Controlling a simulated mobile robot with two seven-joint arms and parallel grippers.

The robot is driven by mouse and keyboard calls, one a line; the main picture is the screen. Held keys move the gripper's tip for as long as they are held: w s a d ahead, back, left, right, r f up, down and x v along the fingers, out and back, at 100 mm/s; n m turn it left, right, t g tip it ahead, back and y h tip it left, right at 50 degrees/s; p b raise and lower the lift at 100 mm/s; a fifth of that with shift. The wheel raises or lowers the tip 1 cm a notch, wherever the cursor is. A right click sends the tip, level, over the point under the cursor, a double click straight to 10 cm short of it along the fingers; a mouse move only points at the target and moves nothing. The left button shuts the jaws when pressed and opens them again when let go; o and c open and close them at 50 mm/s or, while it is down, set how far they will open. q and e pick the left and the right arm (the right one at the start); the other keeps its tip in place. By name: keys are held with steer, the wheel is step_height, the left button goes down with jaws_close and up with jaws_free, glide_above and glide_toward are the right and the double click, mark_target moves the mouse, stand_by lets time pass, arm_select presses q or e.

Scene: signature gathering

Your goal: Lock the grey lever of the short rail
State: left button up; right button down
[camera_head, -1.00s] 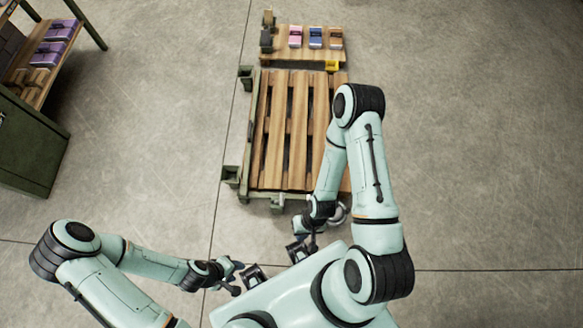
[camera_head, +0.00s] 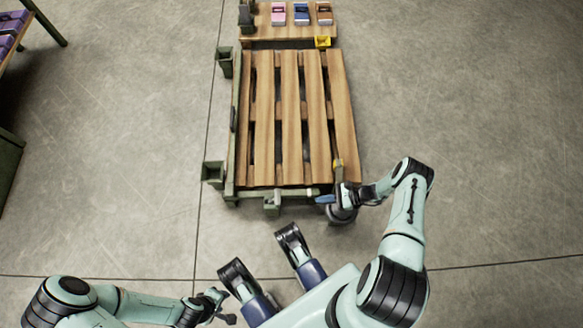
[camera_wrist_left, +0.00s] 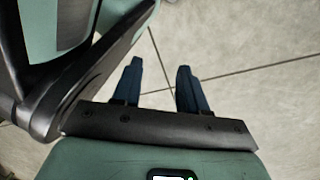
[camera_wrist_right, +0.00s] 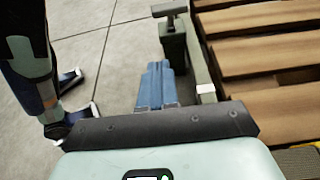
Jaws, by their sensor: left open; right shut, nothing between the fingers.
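The short rail (camera_head: 293,191) is a green bar along the near edge of the wooden pallet (camera_head: 291,128). A green post (camera_head: 271,205) stands at its middle. In the right wrist view the post (camera_wrist_right: 173,45) carries a grey T-shaped top (camera_wrist_right: 170,9), which may be the grey lever; I cannot tell whether it is locked. My right gripper (camera_head: 324,199) is shut and empty by the pallet's near right corner. Its blue fingers (camera_wrist_right: 156,78) point toward the post, apparently short of it. My left gripper (camera_wrist_left: 160,75) is open and empty over bare floor, far from the rail.
A pale bar end (camera_wrist_right: 206,92) lies right of my right fingers. Green sockets (camera_head: 213,172) line the pallet's left side. A wooden board (camera_head: 290,24) behind carries pink, blue and brown packs. A shelf (camera_head: 10,30) is far left. Floor right of the pallet is clear.

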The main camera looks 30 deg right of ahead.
steer(key=shift+r, duration=0.1)
steer(key=b, duration=0.2)
glide_toward(280, 204)
steer(key=w+a+f, duration=0.3)
steer(key=a+f, duration=0.1)
steer(key=shift+w+a+r, duration=0.1)
steer(key=shift+a+r, duration=0.2)
arm_select(q)
steer(key=shift+g, duration=0.6)
steer(key=s, duration=0.1)
steer(key=s+f, duration=0.2)
steer(key=shift+s+a, duration=0.2)
steer(key=shift+s, duration=0.15)
steer(key=shift+w+r, duration=0.1)
